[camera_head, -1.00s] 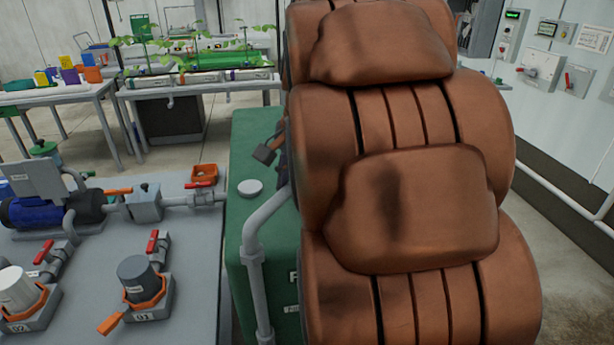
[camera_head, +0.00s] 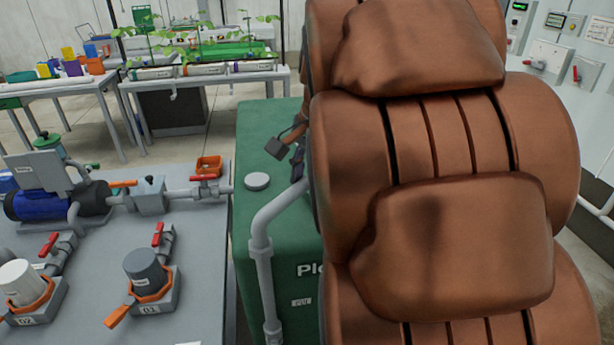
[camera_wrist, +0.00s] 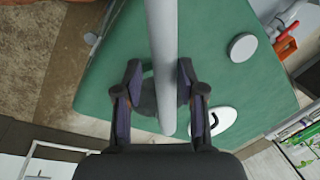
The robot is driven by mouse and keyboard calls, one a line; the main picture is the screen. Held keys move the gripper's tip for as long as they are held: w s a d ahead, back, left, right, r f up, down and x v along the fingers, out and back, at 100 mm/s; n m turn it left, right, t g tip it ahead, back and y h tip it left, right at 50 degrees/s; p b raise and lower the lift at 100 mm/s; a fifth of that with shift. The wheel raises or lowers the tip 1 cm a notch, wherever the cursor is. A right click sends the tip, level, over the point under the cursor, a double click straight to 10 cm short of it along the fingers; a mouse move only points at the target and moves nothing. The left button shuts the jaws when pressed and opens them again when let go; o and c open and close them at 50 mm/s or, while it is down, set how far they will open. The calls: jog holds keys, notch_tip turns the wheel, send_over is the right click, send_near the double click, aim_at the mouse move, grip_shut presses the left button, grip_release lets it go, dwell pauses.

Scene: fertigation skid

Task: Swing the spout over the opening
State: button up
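The spout is a grey bent pipe (camera_head: 262,250) that rises along the front of the green tank (camera_head: 250,120) and bends over its top. In the wrist view the spout (camera_wrist: 163,50) runs between the two fingers of my gripper (camera_wrist: 159,70). The fingers are apart, with a gap visible on each side of the pipe. A dark round patch (camera_wrist: 143,97) on the tank top lies beneath the pipe; I cannot tell for sure that it is the opening. In the head view my brown arm hides most of my gripper (camera_head: 286,153).
A grey round cap (camera_head: 257,181) sits on the tank top, and a white oval piece (camera_wrist: 222,121) lies right of the fingers. A grey bench (camera_head: 110,235) with a pump, valves and canisters stands left. Wall switch boxes (camera_head: 585,75) are at the right.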

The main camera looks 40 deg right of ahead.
jog(key=shift+o, duration=0.6)
jog(key=shift+w, duration=0.1)
jog(key=shift+r, duration=0.35)
notch_tip(320, 180, up, 11)
jog(key=s, duration=0.2)
jog(key=shift+s+d, duration=0.15)
jog(key=shift+d, duration=0.1)
